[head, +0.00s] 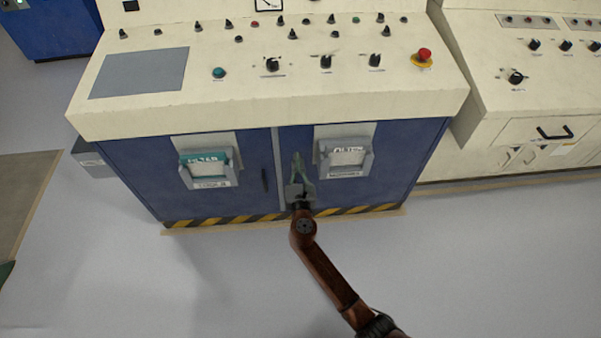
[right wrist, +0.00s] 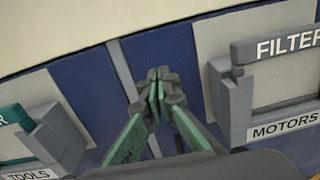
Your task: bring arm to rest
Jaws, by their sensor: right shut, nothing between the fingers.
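My right gripper (head: 299,178) reaches up in the head view to the front of the blue cabinet, between its two grey holders. In the right wrist view the right gripper (right wrist: 158,80) has its fingertips together with nothing between them. My right arm (head: 325,272) comes in from the lower right. My left gripper is not in view.
A cream control desk (head: 270,105) with knobs and a red button (head: 423,56) overhangs the cabinet. The grey floor (head: 220,285) in front is clear.

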